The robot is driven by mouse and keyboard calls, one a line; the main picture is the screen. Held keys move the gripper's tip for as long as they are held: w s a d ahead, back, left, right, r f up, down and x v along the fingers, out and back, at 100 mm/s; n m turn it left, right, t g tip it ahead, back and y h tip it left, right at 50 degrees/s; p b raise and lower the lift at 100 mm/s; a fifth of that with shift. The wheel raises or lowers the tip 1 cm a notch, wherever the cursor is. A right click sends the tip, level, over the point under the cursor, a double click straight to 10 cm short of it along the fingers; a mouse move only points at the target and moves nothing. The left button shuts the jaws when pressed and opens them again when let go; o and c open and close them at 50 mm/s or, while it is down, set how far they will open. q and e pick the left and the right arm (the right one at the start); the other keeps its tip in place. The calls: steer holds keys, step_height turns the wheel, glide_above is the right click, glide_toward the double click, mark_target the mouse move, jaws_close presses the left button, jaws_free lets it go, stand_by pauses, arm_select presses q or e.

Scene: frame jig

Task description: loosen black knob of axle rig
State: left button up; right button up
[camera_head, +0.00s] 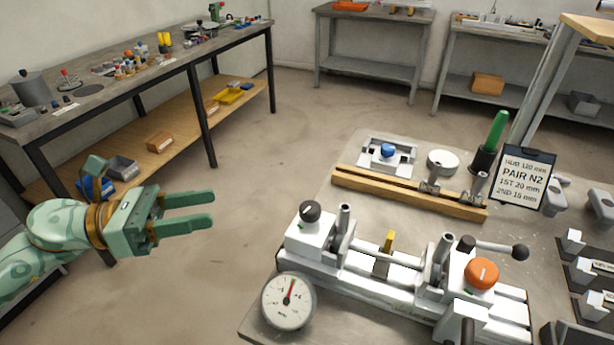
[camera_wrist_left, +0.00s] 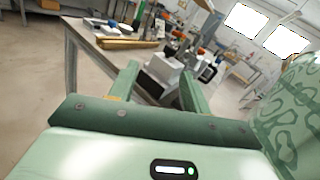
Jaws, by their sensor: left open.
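The axle rig (camera_head: 375,285) stands on the grey bench at the lower right of the head view, a long white fixture on a rail. A black knob (camera_head: 310,211) with a pale mark sits on top of its left white block. An orange knob (camera_head: 482,274) sits on its right block, beside a small black cap (camera_head: 466,243) and a black-ball lever (camera_head: 520,252). My left gripper (camera_head: 208,210) is open and empty, in the air left of the rig and apart from it. In the left wrist view its fingers (camera_wrist_left: 160,72) point towards the bench. My right gripper is out of view.
A round dial gauge (camera_head: 289,300) stands at the rig's front left. A wooden rail (camera_head: 405,193), a blue-knobbed fixture (camera_head: 388,153) and a sign (camera_head: 522,178) reading PAIR N2 are behind it. Open floor lies between my left gripper and the bench (camera_head: 262,320).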

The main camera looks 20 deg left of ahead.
arm_select(q)
steer(key=m+g, duration=0.1)
steer(key=m, duration=0.1)
steer(key=m+b, duration=0.1)
steer(key=b, duration=0.2)
glide_toward(310, 207)
steer(key=x, duration=0.5)
steer(key=w+d+p, duration=0.2)
steer(key=d, duration=0.1)
steer(key=shift+h+p, duration=0.3)
steer(key=shift+h, duration=0.1)
steer(key=shift+w+d+f+p, duration=0.2)
steer(key=shift+w+d+p, duration=0.15)
steer(key=shift+d, duration=0.35)
steer(key=c, duration=0.9)
